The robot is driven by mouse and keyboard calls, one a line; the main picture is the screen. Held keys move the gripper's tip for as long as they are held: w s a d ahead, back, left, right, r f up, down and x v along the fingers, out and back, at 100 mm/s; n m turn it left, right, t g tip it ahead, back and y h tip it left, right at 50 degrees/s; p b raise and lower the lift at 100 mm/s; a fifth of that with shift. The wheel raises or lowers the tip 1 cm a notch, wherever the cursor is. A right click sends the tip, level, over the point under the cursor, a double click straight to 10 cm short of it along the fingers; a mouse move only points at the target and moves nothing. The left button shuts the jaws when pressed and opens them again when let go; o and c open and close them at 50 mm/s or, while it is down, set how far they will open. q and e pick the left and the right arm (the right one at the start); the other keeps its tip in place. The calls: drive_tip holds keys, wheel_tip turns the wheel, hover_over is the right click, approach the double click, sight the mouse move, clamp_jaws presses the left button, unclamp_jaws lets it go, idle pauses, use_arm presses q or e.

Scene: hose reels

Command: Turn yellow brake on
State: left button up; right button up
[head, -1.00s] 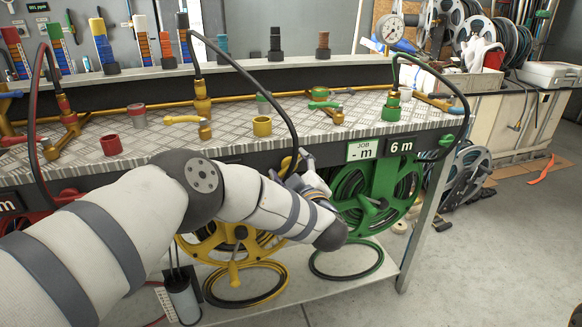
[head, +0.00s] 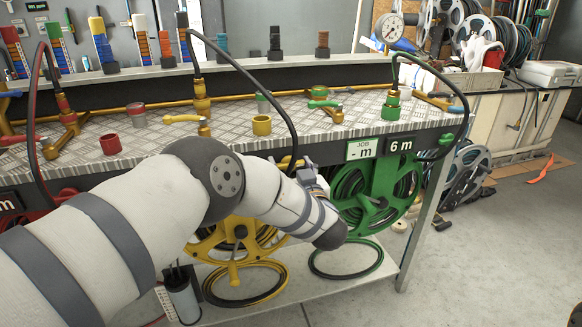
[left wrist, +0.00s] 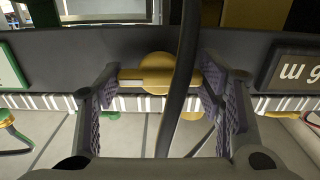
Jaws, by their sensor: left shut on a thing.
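The yellow brake (head: 288,163) is on the dark front panel of the bench, above the yellow reel (head: 238,232). In the left wrist view the brake (left wrist: 152,76) shows as a round yellow knob with a crossbar lying level in the picture. My left gripper (head: 306,172) is at the panel, its fingers partly hidden by my forearm in the head view. In the left wrist view the gripper (left wrist: 160,80) has one finger at each end of the crossbar and is shut on it. A black hose (left wrist: 184,80) passes in front of the knob. My right gripper is not in view.
The green reel (head: 375,195) hangs just right of my left wrist. The black hose (head: 262,95) arcs from the yellow fitting down past the gripper. The floor at right is mostly clear.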

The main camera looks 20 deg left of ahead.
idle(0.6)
use_arm(q)
drive_tip(key=o, duration=1.2)
drive_tip(key=shift+c, duration=0.2)
drive_tip(key=v, duration=1.2)
